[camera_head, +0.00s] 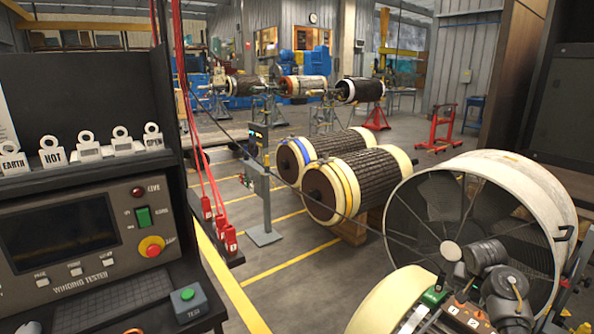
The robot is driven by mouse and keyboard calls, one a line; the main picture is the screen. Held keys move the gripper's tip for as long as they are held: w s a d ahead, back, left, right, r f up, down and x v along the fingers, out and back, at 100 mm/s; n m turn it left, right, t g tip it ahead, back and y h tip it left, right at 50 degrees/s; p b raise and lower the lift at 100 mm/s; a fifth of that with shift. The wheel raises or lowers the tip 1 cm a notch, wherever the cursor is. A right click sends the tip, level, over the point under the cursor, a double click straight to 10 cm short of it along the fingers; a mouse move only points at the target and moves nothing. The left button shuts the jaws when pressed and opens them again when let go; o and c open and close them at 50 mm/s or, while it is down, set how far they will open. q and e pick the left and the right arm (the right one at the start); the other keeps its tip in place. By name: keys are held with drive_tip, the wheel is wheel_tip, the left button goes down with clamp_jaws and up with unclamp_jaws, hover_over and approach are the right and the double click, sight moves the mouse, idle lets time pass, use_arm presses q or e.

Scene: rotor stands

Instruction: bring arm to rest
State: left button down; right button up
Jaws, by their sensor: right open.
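My right arm shows at the lower right as dark grey rounded links in front of a large pale ring. My right gripper (452,284) is at the left end of these links, close to the ring's mesh and above a terminal block (466,314) with orange marks. It is open, and I see nothing held in it. Its fingertips are small and hard to make out against the clutter. The winding tester (62,228) stands at the left, well apart from the gripper. My left gripper is not in view.
The pale ring (538,196) crowds the right side. Two wound rotors (352,172) lie on supports mid-floor. Red clips (230,240) hang on red cables beside the tester. A dark cable crosses the middle.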

drive_tip(key=s+a+f+n, duration=0.3)
drive_tip(key=s+a+f, duration=0.35)
drive_tip(key=s, duration=0.25)
drive_tip(key=s+a+f+n, duration=0.3)
drive_tip(key=s+a+f, duration=0.2)
drive_tip(key=s+f, duration=0.3)
drive_tip(key=s+a+r+n+y, duration=0.15)
drive_tip(key=s+a, duration=0.45)
drive_tip(key=s, duration=0.6)
drive_tip(key=s+a+n+y, duration=0.25)
drive_tip(key=s+a, duration=0.45)
drive_tip(key=s, duration=0.6)
wheel_tip(320, 180, down, 26)
drive_tip(key=s+g+h, duration=0.1)
drive_tip(key=s, duration=0.1)
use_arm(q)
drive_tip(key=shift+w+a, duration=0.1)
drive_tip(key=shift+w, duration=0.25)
use_arm(e)
drive_tip(key=s+d+f+g, duration=0.1)
drive_tip(key=s+d+f, duration=0.3)
drive_tip(key=s+f, duration=1.1)
drive_tip(key=shift+s+n, duration=0.2)
drive_tip(key=shift+n, duration=0.2)
drive_tip(key=shift+d, duration=0.1)
